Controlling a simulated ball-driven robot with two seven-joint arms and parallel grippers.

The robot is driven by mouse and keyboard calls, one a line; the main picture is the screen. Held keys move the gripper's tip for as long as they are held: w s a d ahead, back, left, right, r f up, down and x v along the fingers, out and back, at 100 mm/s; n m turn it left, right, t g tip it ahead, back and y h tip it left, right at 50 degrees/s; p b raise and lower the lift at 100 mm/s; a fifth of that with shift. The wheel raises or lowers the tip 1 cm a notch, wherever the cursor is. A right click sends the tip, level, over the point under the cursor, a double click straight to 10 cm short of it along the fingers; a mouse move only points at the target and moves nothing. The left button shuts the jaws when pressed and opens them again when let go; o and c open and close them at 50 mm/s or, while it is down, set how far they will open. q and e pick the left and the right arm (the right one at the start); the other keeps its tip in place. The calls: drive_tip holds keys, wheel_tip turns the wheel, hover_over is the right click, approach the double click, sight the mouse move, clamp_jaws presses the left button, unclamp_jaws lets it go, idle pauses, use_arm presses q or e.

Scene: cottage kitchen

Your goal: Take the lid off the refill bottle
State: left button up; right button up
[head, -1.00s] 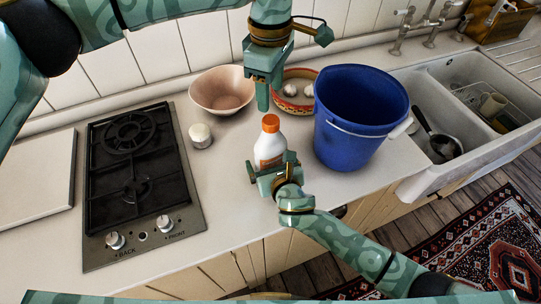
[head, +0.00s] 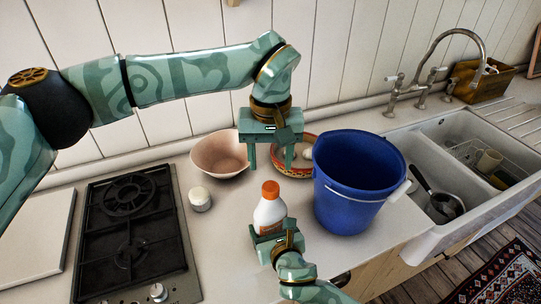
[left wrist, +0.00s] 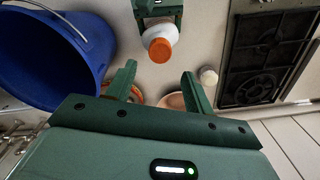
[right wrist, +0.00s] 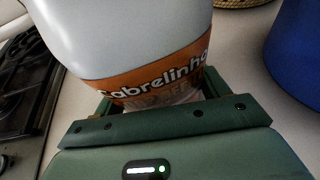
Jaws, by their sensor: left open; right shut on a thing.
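The refill bottle (head: 268,214) is white with an orange label and stands upright on the counter. Its orange lid (head: 270,189) is on its neck. My right gripper (head: 275,241) is shut around the bottle's lower body from the front; the right wrist view shows the label (right wrist: 160,78) between its fingers. My left gripper (head: 270,170) is open and empty, pointing down, with its fingers above and seemingly behind the lid. In the left wrist view the lid (left wrist: 160,50) lies beyond the fingertips, apart from them.
A blue bucket (head: 350,190) stands close right of the bottle. A pink bowl (head: 218,158) and a patterned bowl (head: 297,168) with pale items are behind. A small white jar (head: 200,199) and the hob (head: 130,235) are left. The sink (head: 425,165) is far right.

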sight(271, 186)
use_arm(q)
wheel_tip(271, 186, down, 8)
drive_tip(key=shift+r, duration=0.2)
drive_tip(key=shift+c, duration=0.2)
